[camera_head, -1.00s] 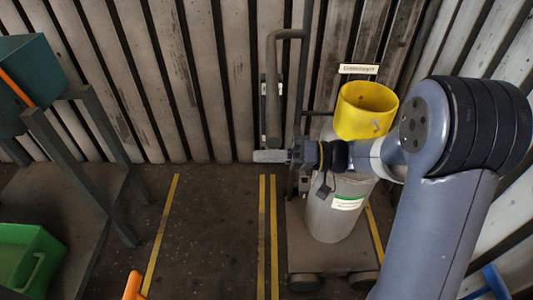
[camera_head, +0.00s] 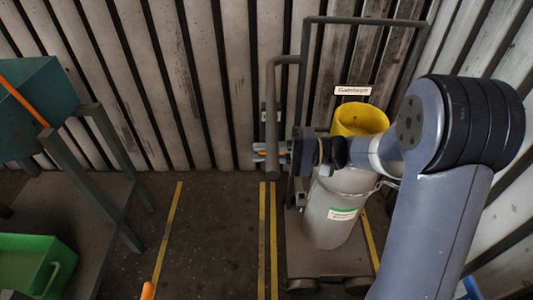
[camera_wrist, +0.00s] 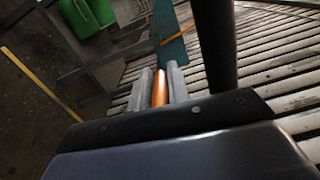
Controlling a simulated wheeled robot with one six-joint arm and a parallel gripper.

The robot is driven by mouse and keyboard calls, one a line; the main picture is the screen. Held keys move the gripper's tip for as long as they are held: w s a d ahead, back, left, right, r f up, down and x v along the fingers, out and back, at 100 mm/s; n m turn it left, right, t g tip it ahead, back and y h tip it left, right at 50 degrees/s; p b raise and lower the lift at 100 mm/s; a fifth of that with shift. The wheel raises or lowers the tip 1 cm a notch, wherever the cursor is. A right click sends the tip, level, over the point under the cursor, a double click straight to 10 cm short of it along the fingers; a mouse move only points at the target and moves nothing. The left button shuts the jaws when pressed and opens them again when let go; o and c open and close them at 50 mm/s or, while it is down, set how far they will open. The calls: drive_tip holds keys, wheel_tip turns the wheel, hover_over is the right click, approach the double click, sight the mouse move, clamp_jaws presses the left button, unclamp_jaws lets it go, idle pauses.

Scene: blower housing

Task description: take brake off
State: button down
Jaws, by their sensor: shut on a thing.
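My gripper (camera_head: 268,154) reaches left from my arm beside the trolley frame. In the wrist view its two grey fingers (camera_wrist: 160,88) are shut on an orange grip (camera_wrist: 159,90), which I take to be the brake's handle. The grey trolley (camera_head: 313,262) carries a pale cylindrical bin (camera_head: 325,215) with a green-and-white label. A yellow container (camera_head: 358,120) sits at the bin's top. The rest of the brake is hidden behind my gripper or cannot be told apart.
A grey bent pipe (camera_head: 272,100) hangs down close to my gripper; a dark post (camera_wrist: 214,45) stands near the fingers. A teal bin (camera_head: 40,105) on a stand and a green crate (camera_head: 25,265) are at left. Floor between the yellow lines (camera_head: 165,240) is clear.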

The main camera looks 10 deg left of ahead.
drive_tip(key=shift+w+r, duration=0.25)
drive_tip(key=shift+r, duration=0.05)
drive_tip(key=c, duration=1.4)
unclamp_jaws()
drive_tip(key=shift+f, duration=0.1)
drive_tip(key=shift+o, duration=0.2)
drive_tip(key=v, duration=1)
drive_tip(key=shift+d+p, duration=0.3)
drive_tip(key=shift+d, duration=0.1)
drive_tip(key=shift+a, duration=0.1)
drive_tip(key=x, duration=1)
drive_tip(key=shift+s+a+f, duration=0.1)
drive_tip(key=shift+a, duration=0.15)
drive_tip(key=shift+s+f+b, duration=0.1)
drive_tip(key=shift+f+b, duration=0.1)
drive_tip(key=shift+b, duration=0.2)
